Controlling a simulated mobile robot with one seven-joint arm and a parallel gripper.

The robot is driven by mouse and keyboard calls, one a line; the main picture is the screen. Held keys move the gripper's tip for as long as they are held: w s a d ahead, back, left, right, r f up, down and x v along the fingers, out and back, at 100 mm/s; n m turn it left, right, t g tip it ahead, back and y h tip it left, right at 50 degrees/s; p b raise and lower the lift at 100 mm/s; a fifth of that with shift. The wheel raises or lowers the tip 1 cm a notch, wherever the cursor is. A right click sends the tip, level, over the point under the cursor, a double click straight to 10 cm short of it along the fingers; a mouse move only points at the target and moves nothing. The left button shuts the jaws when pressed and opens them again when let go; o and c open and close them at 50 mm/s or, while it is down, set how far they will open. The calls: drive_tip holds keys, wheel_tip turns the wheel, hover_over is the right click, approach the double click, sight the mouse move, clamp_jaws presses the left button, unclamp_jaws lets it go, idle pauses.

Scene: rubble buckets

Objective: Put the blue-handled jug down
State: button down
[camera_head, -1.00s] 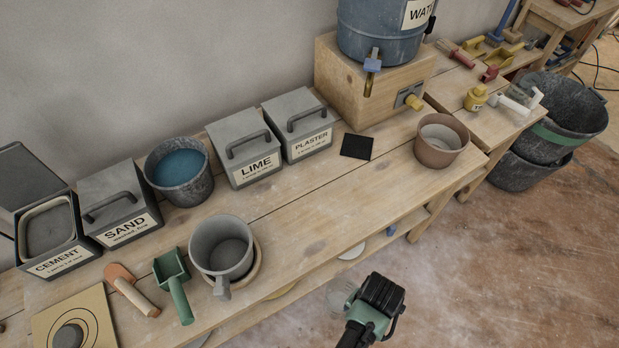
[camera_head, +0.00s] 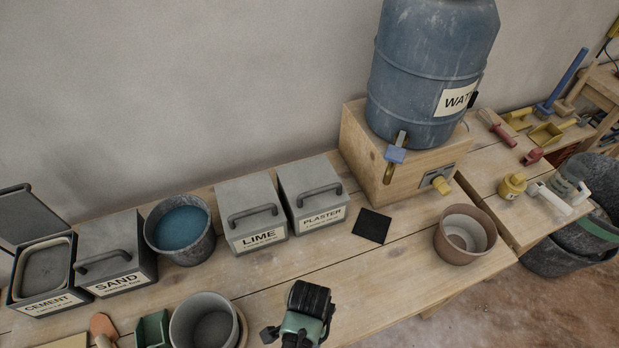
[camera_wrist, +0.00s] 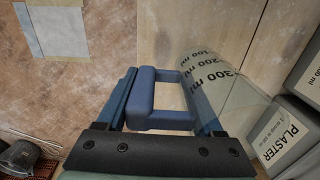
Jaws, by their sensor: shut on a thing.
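The blue-handled jug is clear, with "100, 200, 300 ml" marks, and shows in the wrist view (camera_wrist: 222,80). Its blue loop handle (camera_wrist: 143,98) sits between the two fingers of my gripper (camera_wrist: 165,90), which is shut on it. In the head view my gripper (camera_head: 303,318) is at the bottom centre, in front of the lime and plaster boxes. The jug cannot be made out clearly there. In the wrist view the jug is over the wooden bench, with the bench edge and floor to its left.
The wooden bench (camera_head: 330,262) has bare room around a black square pad (camera_head: 371,225). A brown bucket (camera_head: 465,251) stands to the right. Plaster (camera_head: 313,196) and lime (camera_head: 251,215) boxes stand behind. The water barrel (camera_head: 420,70) stands on a wooden box.

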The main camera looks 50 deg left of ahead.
drive_tip(key=shift+w+f, duration=0.1)
drive_tip(key=shift+f, duration=1.8)
drive_tip(key=shift+f, duration=0.15)
drive_tip(key=shift+c, duration=0.2)
unclamp_jaws()
